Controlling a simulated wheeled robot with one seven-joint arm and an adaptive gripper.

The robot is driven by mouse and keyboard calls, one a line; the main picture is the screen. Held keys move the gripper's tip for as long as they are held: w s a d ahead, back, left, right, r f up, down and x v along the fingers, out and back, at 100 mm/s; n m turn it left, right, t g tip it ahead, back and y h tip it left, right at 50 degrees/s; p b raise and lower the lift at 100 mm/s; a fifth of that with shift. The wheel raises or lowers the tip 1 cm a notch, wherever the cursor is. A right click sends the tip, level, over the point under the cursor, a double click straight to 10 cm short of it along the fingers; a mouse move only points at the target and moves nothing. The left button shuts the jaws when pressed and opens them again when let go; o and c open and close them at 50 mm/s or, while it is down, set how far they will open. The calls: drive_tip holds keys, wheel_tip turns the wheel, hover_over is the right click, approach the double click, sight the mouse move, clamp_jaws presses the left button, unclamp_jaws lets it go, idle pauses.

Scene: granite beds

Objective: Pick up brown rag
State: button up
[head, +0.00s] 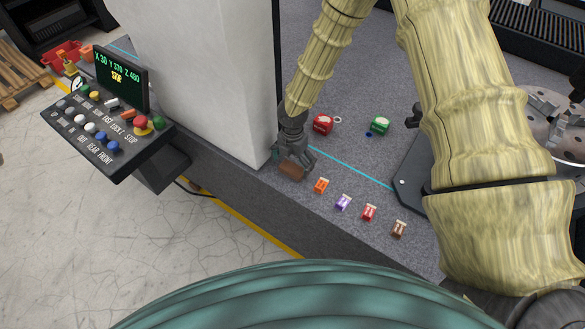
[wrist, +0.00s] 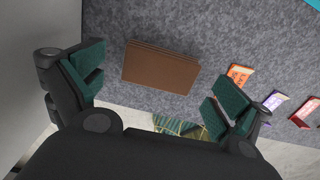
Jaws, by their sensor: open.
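The brown rag (head: 291,171) is a small flat folded piece lying on the grey granite bed near its front edge, beside the base of the white column. In the wrist view the brown rag (wrist: 160,68) shows as a brown rectangle, with layered edges, between and beyond the fingers. My gripper (head: 297,160) is just above and behind the rag in the head view. In the wrist view my gripper (wrist: 160,88) has its two green-padded fingers spread wide, with the rag apart from both pads. Nothing is held.
A row of small items lies to the right: orange (head: 321,185), purple (head: 343,202), red (head: 369,213) and brown (head: 399,229). The white column (head: 215,80) stands close on the left. A red object (head: 323,123) and a green one (head: 380,124) lie behind. The control panel (head: 110,120) is at left.

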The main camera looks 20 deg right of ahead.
drive_tip(key=shift+f, duration=1.1)
drive_tip(key=c, duration=0.8)
drive_tip(key=shift+r+b, duration=0.3)
drive_tip(key=shift+r, duration=0.6)
drive_tip(key=shift+s+d+r+b, duration=0.15)
drive_tip(key=shift+r+b, duration=0.1)
drive_tip(key=shift+r, duration=0.2)
drive_tip(key=shift+s+a+r+b, duration=0.1)
drive_tip(key=shift+s+r+b, duration=0.1)
drive_tip(key=shift+r, duration=0.2)
drive_tip(key=s+d+b, duration=0.1)
drive_tip(key=s, duration=0.3)
drive_tip(key=s+d+b, duration=0.1)
drive_tip(key=s, duration=0.3)
drive_tip(key=s+d+r+b, duration=0.1)
drive_tip(key=s+d+b, duration=0.1)
drive_tip(key=s, duration=0.3)
drive_tip(key=shift+s+d+r, duration=0.3)
drive_tip(key=shift+s+d, duration=0.05)
drive_tip(key=shift+s, duration=0.5)
